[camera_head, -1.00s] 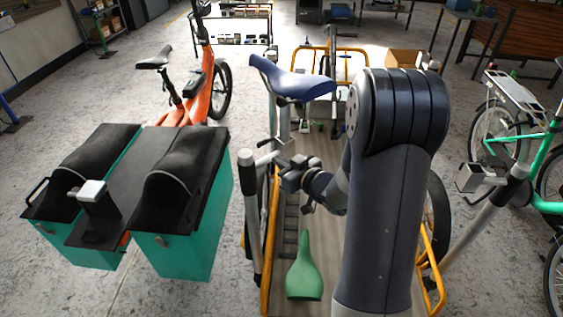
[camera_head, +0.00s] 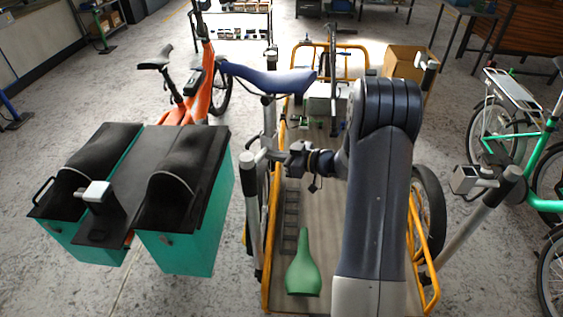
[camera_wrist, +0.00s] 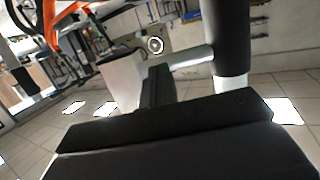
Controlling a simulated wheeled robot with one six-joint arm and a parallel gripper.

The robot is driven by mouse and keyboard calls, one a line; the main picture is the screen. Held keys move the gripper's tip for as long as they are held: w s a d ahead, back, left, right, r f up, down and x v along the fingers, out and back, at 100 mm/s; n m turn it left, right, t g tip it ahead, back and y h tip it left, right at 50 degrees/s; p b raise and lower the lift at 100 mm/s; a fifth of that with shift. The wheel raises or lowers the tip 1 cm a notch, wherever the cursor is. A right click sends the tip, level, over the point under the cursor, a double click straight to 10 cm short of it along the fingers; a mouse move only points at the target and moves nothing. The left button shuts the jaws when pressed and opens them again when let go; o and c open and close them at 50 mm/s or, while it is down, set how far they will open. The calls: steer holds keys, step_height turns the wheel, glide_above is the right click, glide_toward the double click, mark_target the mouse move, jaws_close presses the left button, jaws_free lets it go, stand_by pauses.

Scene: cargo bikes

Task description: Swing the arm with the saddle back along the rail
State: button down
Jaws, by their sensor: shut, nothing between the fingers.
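A dark blue saddle (camera_head: 268,79) sits on a grey upright post (camera_head: 269,118), which stands near the left yellow side rail (camera_head: 267,245) of the cargo bike. The post's lower part is partly hidden. My gripper (camera_head: 276,157) is shut and empty, below the saddle. It is beside a short grey crossbar (camera_head: 261,154) on a black-topped post (camera_head: 247,165). In the wrist view the dark jaws (camera_wrist: 155,92) lie close to a silver bar (camera_wrist: 190,58); whether they touch it I cannot tell. A green saddle (camera_head: 303,270) lies on the cargo bed.
Teal panniers (camera_head: 180,235) with black lids stand close at the left. Behind them is an orange bike (camera_head: 203,95). A second post (camera_head: 490,215) and a green bike (camera_head: 540,150) are at the right. A cardboard box (camera_head: 408,65) stands farther back.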

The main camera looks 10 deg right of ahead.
mark_target(265, 150)
steer(key=shift+w+a+p, duration=0.2)
steer(key=shift+w+a, duration=0.3)
steer(key=shift+w, duration=0.15)
steer(key=shift+w+a+p, duration=0.15)
steer(key=shift+w+a, duration=0.3)
steer(key=shift+w, duration=0.2)
steer(key=shift+w+a+r, duration=0.1)
steer(key=shift+w+a, duration=0.05)
steer(key=v, duration=1.1)
steer(key=shift+b, duration=0.4)
steer(key=shift+w, duration=0.1)
steer(key=x, duration=1)
steer(key=shift+w+a+p, duration=0.2)
steer(key=shift+a+p, duration=0.15)
steer(key=shift+p, duration=0.05)
